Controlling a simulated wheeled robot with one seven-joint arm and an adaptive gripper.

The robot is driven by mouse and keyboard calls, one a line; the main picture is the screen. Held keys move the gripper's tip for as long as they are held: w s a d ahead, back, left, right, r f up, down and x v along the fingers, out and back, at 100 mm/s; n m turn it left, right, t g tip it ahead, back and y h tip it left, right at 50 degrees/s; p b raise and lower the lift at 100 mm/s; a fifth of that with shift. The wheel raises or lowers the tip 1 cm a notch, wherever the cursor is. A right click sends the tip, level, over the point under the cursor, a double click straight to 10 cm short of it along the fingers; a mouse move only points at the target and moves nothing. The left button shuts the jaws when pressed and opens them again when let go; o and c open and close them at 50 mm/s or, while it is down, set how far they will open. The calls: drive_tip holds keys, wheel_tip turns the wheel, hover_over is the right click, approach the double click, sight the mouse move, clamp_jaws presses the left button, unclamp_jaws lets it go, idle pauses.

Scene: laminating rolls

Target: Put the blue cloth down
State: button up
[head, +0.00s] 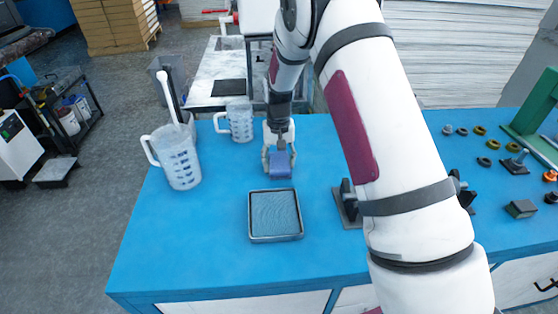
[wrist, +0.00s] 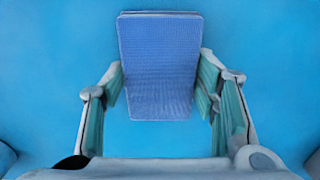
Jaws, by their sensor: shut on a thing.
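The blue cloth (wrist: 160,55) is a folded, flat rectangle with a fine woven texture. My gripper (wrist: 162,95) is shut on it, with a finger pad at each side of its lower part. In the head view the cloth (head: 280,168) shows between the fingers of my gripper (head: 279,160), over the far middle part of the blue table. I cannot tell whether the cloth touches the table top. Its underside is hidden.
A square grey tray (head: 275,238) sits on the blue table (head: 200,250) in front of the gripper. A large measuring jug (head: 180,160) and a smaller jug (head: 240,122) stand to the left. Dark brackets and small parts lie to the right. The front left table area is clear.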

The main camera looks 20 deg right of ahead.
sight(279, 162)
drive_tip(key=o, duration=1.3)
wheel_tip(279, 162, up, 12)
drive_tip(key=s+r+t, duration=0.1)
drive_tip(key=s+r, duration=0.7)
drive_tip(key=r, duration=0.3)
drive_tip(key=s+r+t, duration=0.1)
drive_tip(key=s, duration=0.8)
drive_tip(key=s+r+n+t, duration=0.1)
drive_tip(key=s+r, duration=0.1)
drive_tip(key=s, duration=0.7)
drive_tip(key=s+r+n+t, duration=0.1)
drive_tip(key=s, duration=0.9)
drive_tip(key=shift+d+r+t+b, duration=0.15)
drive_tip(key=shift+r+t+b, duration=0.1)
drive_tip(key=shift+t+b, duration=0.05)
